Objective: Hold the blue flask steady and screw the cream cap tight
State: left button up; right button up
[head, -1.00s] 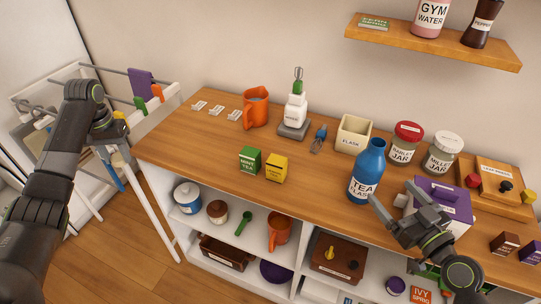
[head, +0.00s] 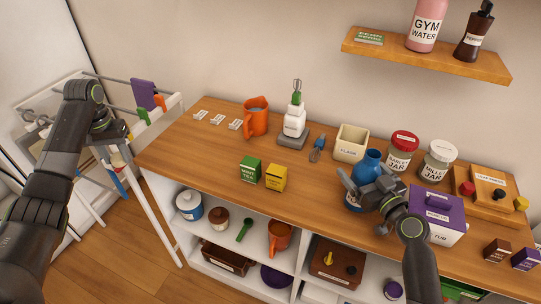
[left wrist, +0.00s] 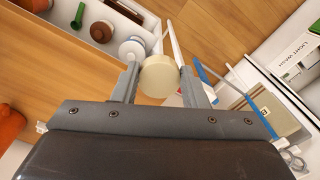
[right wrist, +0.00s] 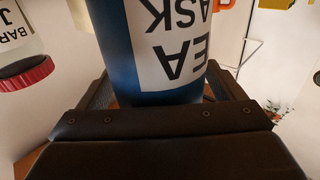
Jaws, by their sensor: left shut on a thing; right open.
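The blue flask (head: 369,165) stands upright on the wooden counter, its top visible and its lower part largely hidden by my right gripper (head: 362,188). In the right wrist view the flask (right wrist: 160,85), with its white label, fills the space between the open right fingers (right wrist: 165,90). I cannot tell whether the fingers touch it. My left gripper (left wrist: 160,82) is shut on the cream cap (left wrist: 160,77), seen between its fingers in the left wrist view. In the head view the left gripper (head: 117,152) is off the counter's left end, far from the flask.
A purple tub (head: 437,212) stands close right of the flask. The red-lidded jar (head: 402,152) and cream flask box (head: 351,143) stand behind it. Green and yellow tea boxes (head: 275,177) are to its left. A drying rack (head: 150,150) stands by my left arm.

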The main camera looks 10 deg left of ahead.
jog(key=shift+w+a, duration=0.1)
jog(key=shift+w, duration=0.05)
jog(key=c, duration=1.3)
jog(key=o, duration=1.3)
jog(key=v, duration=1.2)
